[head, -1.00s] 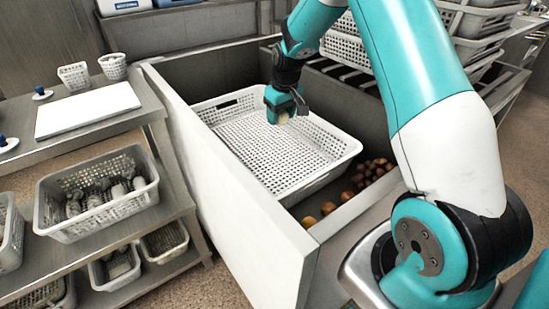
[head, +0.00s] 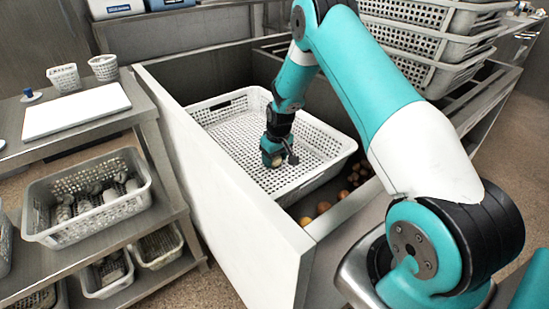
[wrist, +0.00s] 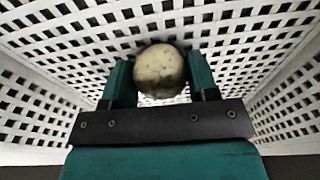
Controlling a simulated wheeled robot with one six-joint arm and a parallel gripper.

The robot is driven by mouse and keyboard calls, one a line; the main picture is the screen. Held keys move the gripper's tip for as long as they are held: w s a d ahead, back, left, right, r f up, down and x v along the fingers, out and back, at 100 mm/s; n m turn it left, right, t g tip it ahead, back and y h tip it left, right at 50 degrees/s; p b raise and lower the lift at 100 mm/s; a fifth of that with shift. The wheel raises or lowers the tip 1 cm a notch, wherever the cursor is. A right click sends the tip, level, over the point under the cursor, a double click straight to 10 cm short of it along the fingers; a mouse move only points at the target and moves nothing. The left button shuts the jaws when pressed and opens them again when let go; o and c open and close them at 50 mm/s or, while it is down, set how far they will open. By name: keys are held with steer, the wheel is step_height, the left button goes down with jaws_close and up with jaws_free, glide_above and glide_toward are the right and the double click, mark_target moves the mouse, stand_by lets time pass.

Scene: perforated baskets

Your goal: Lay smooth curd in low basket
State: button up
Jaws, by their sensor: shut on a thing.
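My gripper (wrist: 160,82) is shut on a round, pale cream curd (wrist: 159,68) with a faintly mottled surface, held between its two teal fingers in the wrist view. The low basket (head: 225,127) is a wide white perforated tray inside the deep metal bin in the head view. My gripper (head: 274,161) is down inside this basket, near its front right part. In the head view the curd (head: 276,162) is mostly hidden by the fingers. The basket's lattice floor (wrist: 70,42) fills the wrist view behind the curd. I cannot tell whether the curd touches it.
The bin's pale front wall (head: 225,205) stands high before the basket. Several brown and yellow round things (head: 323,207) lie in the bin beside it. Stacked baskets (head: 435,45) stand at the back right. A basket of grey lumps (head: 100,222) is on the left shelf.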

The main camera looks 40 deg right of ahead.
steer(key=shift+f, duration=0.15)
steer(key=o, duration=0.9)
